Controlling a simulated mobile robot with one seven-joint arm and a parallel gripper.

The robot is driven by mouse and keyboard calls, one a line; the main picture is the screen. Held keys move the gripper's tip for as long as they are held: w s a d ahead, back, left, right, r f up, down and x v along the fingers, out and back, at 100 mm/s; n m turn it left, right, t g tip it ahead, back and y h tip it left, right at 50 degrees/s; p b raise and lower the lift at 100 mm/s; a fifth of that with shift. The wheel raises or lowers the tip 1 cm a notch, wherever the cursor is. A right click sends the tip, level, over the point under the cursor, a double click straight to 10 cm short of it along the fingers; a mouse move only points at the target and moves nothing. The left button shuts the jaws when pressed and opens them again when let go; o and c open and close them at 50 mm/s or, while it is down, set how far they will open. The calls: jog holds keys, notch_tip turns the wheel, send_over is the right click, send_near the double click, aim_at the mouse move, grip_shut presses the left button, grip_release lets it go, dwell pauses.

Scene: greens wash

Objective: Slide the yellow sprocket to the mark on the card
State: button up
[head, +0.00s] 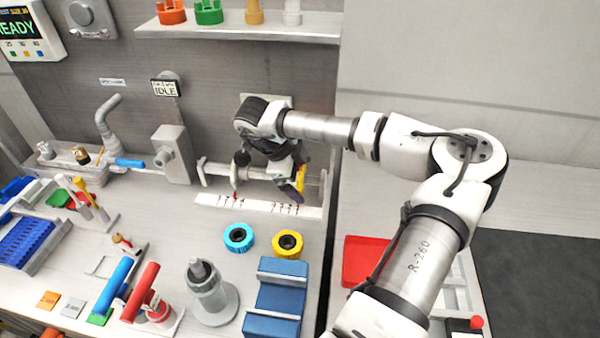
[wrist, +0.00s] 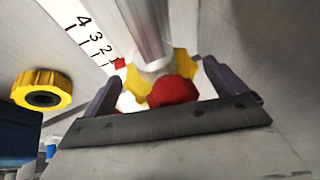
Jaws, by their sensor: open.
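The yellow sprocket (head: 300,182) sits on a horizontal rod at the back of the bench; in the wrist view (wrist: 184,61) it shows behind a red toothed part (wrist: 172,92). My gripper (wrist: 162,76) is open, with one dark finger on each side of these parts; I cannot tell whether either finger touches. In the head view my gripper (head: 291,178) is partly hidden by my own wrist. The white card (head: 212,199) lies below the rod and carries numbered ticks. A small red mark (wrist: 120,63) shows near the low numbers in the wrist view.
A yellow ring (head: 288,243) and a cyan ring (head: 238,237) lie in front of the card. A blue block (head: 275,300) and a grey post (head: 210,295) stand nearer. A shelf (head: 240,27) hangs above, and a red tray (head: 366,260) is at right.

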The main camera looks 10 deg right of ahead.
jog(key=c, duration=1.4)
jog(key=shift+w+a+f+b, duration=0.2)
jog(key=shift+a+b, duration=0.2)
jog(key=shift+b, duration=0.3)
jog(key=shift+w+a+r+b, duration=0.1)
jog(key=shift+w+a+b, duration=0.1)
jog(key=shift+a+b, duration=0.35)
jog(key=shift+r, duration=0.1)
jog(key=o, duration=1.4)
jog(key=shift+r, duration=0.1)
jog(key=b+v, duration=0.3)
jog(key=v, duration=1)
jog(key=shift+a+r, duration=0.15)
jog(key=shift+r, duration=0.15)
